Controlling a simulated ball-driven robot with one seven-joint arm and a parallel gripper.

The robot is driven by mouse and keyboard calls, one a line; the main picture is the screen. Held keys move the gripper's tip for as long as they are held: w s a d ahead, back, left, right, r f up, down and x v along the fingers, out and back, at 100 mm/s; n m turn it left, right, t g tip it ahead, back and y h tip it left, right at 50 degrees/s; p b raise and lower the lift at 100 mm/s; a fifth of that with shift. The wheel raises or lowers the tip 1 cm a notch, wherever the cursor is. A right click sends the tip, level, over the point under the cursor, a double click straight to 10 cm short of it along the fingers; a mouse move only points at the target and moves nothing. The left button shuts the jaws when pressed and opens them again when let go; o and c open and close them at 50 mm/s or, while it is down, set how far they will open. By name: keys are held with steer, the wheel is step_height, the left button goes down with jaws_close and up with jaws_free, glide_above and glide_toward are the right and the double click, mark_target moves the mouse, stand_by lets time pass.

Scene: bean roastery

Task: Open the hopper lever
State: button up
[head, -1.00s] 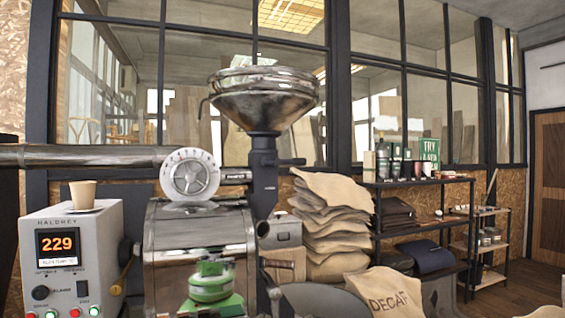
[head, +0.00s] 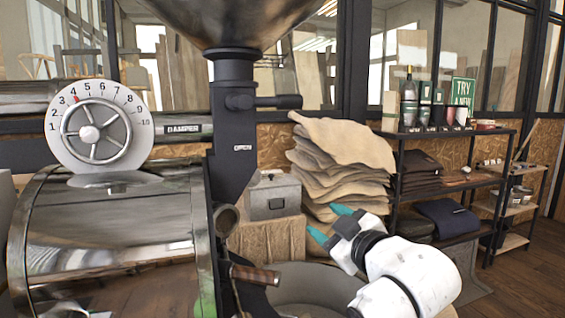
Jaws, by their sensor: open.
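The metal hopper (head: 225,22) is at the top, cut off by the frame edge, above a black neck (head: 232,145). A short black lever (head: 275,102) sticks out to the right from the upper neck, roughly level. My gripper (head: 330,222) is at the lower right, its teal fingertips apart with nothing between them. In the picture it is below and to the right of the lever, clear of it.
The roaster drum (head: 110,240) and damper dial (head: 90,135) fill the left. A wood-handled lever (head: 255,274) and round cooling tray (head: 300,283) are below. Stacked sacks (head: 340,165) and a black shelf (head: 450,140) stand behind at right.

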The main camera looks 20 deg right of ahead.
step_height(320, 180, up, 11)
steer(key=w+n+t+y, duration=0.1)
steer(key=n+t, duration=0.1)
steer(key=n, duration=0.2)
steer(key=n+y, duration=0.6)
steer(key=n, duration=0.6)
glide_toward(284, 100)
steer(key=w+d, duration=0.1)
steer(key=w, duration=0.2)
steer(key=p+x, duration=0.3)
steer(key=x, duration=0.7)
steer(key=shift+c, duration=0.3)
jaws_close()
